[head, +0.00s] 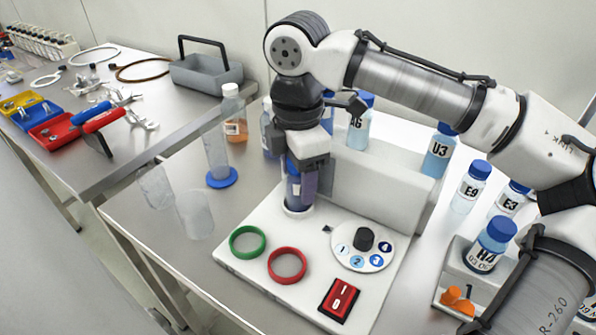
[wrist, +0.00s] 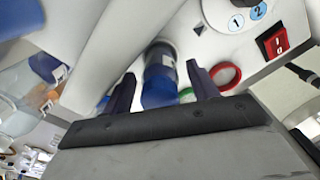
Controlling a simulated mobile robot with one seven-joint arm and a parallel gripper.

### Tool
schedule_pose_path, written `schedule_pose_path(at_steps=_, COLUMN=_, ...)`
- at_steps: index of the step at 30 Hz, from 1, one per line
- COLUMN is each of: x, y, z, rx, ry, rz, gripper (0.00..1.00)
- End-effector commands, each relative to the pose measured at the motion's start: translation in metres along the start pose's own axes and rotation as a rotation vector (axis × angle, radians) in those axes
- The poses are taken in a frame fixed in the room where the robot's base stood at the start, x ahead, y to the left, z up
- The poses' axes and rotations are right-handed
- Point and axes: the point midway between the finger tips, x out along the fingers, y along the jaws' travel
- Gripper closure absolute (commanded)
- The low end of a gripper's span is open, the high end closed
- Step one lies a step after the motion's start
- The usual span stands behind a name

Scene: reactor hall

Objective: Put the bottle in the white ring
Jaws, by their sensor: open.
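The bottle (wrist: 158,88), with a blue cap, stands upright on the white board, its base within the white ring (head: 298,211). In the head view my gripper (head: 300,190) hides most of the bottle. In the wrist view my gripper (wrist: 161,72) is open, with one dark finger on each side of the bottle and gaps between. Whether the bottle's base is fully seated in the ring is hard to see. A green ring (head: 247,242) and a red ring (head: 287,265) lie empty in front of it.
A numbered dial (head: 363,245) and a red switch (head: 339,299) sit on the board to the right. Several labelled blue-capped bottles, one marked U3 (head: 439,152), stand behind and right. Clear cylinders (head: 195,214) stand left. A grey tool tray (head: 206,74) is on the far table.

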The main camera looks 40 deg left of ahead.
Motion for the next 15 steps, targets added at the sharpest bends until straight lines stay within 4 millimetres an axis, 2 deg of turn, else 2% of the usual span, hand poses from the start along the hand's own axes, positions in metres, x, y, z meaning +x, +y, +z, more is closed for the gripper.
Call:
schedule_pose_path(at_steps=5, x=-0.004, y=0.000, z=0.000, rx=0.001, ry=-0.001, rz=0.001, gripper=0.41)
schedule_pose_path(at_steps=7, x=-0.013, y=0.001, z=-0.001, rx=0.000, ry=0.002, rz=0.002, gripper=0.41)
schedule_pose_path(at_steps=15, x=-0.072, y=0.001, z=-0.001, rx=-0.001, ry=0.002, rz=0.002, gripper=0.41)
